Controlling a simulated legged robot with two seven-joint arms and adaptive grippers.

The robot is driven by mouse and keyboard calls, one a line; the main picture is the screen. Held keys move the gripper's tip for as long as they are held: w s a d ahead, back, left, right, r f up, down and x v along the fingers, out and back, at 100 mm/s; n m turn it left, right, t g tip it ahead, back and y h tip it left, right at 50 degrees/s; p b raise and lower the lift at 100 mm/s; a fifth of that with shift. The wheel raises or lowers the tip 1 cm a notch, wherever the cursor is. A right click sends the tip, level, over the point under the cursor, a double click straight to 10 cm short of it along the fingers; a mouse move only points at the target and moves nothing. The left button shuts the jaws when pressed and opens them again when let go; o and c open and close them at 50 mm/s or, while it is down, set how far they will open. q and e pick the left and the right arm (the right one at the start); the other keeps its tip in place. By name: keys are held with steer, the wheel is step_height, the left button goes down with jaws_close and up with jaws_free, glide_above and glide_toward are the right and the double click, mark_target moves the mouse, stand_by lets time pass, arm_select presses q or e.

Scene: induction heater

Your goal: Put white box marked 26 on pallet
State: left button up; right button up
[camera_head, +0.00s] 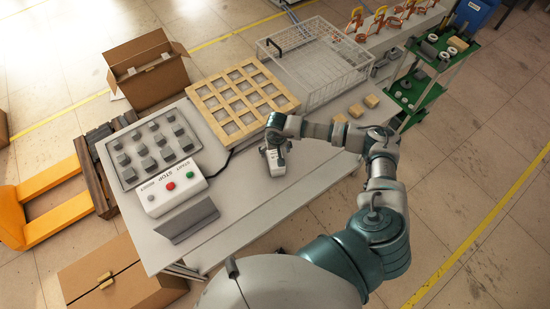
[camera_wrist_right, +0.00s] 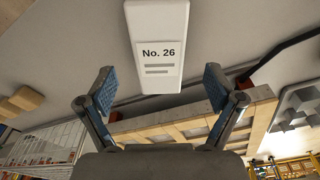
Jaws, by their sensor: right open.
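The white box (camera_head: 277,168) lies on the grey table near its front right part. In the right wrist view the box (camera_wrist_right: 160,22) shows a label reading "No. 26". My right gripper (camera_head: 273,148) is over the box. In the right wrist view the gripper (camera_wrist_right: 160,88) is open, with one finger on each side of the box's labelled end and visible gaps between. A light wooden grid (camera_head: 196,98) with several square cells lies behind the box on the table. A dark wooden pallet (camera_head: 97,180) stands on the floor left of the table. My left gripper is out of view.
A control box with buttons (camera_head: 154,205), a tray of grey blocks (camera_head: 127,180) and a grey bracket (camera_head: 187,222) occupy the table's left. A wire basket (camera_head: 318,88) and small wooden blocks (camera_head: 356,110) are at the right. A yellow pallet jack (camera_head: 50,179) stands left.

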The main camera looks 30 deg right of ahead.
mark_target(275, 155)
steer(key=f, duration=0.1)
steer(key=f+p, duration=0.1)
steer(key=f, duration=0.3)
steer(key=shift+w+d+f, duration=0.25)
steer(key=shift+w, duration=0.15)
steer(key=c, duration=1.6)
steer(key=shift+r, duration=0.1)
steer(key=shift+c, duration=0.2)
